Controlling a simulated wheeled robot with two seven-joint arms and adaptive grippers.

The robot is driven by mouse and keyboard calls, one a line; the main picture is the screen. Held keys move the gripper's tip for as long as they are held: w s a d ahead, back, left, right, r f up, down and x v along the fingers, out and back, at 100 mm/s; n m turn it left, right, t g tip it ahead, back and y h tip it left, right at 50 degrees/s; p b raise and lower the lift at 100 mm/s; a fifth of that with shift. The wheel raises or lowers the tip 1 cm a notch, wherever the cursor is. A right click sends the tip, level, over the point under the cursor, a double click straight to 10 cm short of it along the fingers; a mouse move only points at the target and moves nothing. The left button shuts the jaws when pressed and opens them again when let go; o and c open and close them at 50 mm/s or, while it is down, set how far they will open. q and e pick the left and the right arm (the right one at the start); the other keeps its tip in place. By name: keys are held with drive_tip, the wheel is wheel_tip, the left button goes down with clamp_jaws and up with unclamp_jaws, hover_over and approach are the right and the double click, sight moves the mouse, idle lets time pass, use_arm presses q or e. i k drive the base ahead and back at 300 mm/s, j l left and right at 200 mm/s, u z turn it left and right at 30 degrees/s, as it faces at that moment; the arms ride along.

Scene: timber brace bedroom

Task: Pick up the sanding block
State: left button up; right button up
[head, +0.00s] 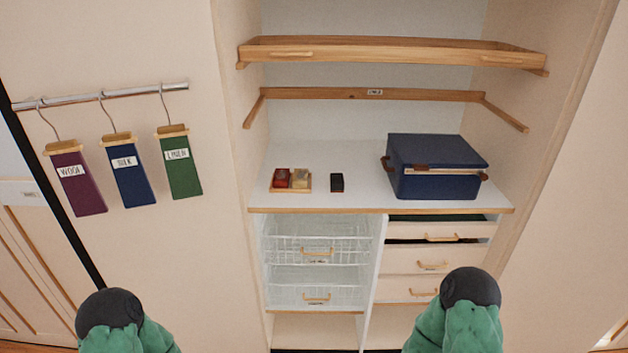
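A small dark block (336,183), which looks like the sanding block, stands on the white shelf (350,155) in the middle of the alcove. Its details are too small to make out. To its left, apart from it, a small wooden tray (291,189) holds a red piece (281,178) and a tan piece (300,179). Parts of my two arms, green with dark round ends, show at the bottom left and bottom right, well short of the shelf. Neither gripper's fingers are in view.
A blue case (437,167) stands on the shelf's right side. A wooden rail shelf (390,50) hangs above. Wire baskets (316,245) and drawers (432,262) lie below. Labelled hanging swatches (127,175) are on the left wall. The shelf around the block is clear.

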sight(336, 182)
drive_tip(key=i+l, duration=0.2)
drive_tip(key=i+l+u, duration=0.1)
drive_tip(key=l, duration=0.35)
drive_tip(key=i+l, duration=0.25)
drive_tip(key=i+l+u, duration=0.1)
drive_tip(key=l, duration=0.3)
drive_tip(key=i+l, duration=0.2)
drive_tip(key=l, duration=0.15)
drive_tip(key=j+u, duration=0.05)
